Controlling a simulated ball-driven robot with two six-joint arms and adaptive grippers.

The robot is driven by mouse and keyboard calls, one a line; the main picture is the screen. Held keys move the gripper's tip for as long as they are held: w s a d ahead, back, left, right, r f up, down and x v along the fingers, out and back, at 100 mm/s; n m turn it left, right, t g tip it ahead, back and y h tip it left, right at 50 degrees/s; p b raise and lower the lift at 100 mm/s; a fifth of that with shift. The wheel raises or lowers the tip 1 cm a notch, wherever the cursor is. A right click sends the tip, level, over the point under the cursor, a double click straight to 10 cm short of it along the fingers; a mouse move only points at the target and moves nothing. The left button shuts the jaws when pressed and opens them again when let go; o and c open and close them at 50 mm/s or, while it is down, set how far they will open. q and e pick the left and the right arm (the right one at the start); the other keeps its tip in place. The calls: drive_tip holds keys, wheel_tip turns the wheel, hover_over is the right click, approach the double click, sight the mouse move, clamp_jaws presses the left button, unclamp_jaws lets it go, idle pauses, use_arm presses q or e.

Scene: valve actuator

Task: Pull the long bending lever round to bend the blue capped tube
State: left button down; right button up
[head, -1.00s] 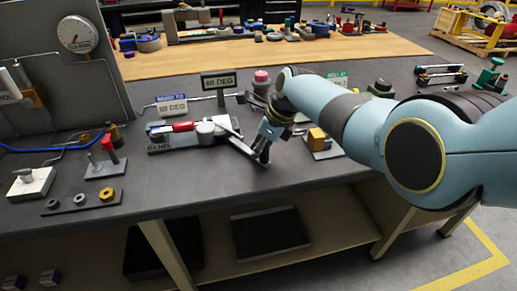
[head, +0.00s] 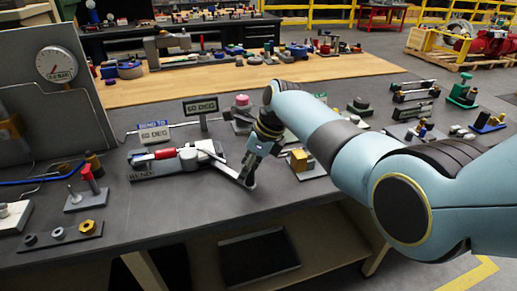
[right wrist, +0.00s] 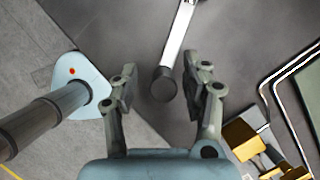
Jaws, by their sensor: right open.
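The tube bender (head: 150,169), with a grey base marked BEND and a red part, stands on the dark bench. Its long bending lever (head: 226,169) runs from the round grey former towards the front right. My right gripper (head: 247,180) is at the lever's outer end and partly covers it. In the right wrist view my right gripper (right wrist: 160,90) is open, with the lever's dark rounded end (right wrist: 163,85) between its fingers, with no clear contact seen. I cannot pick out the blue capped tube for certain. My left gripper is not in view.
Posts (head: 88,178) and a plate with nuts (head: 60,235) lie left. Bench front is clear.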

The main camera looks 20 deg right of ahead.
drive_tip(key=v, duration=0.8)
drive_tip(key=shift+s+d+r, duration=0.15)
drive_tip(key=shift+d+r, duration=0.1)
drive_tip(key=shift+c, duration=0.4)
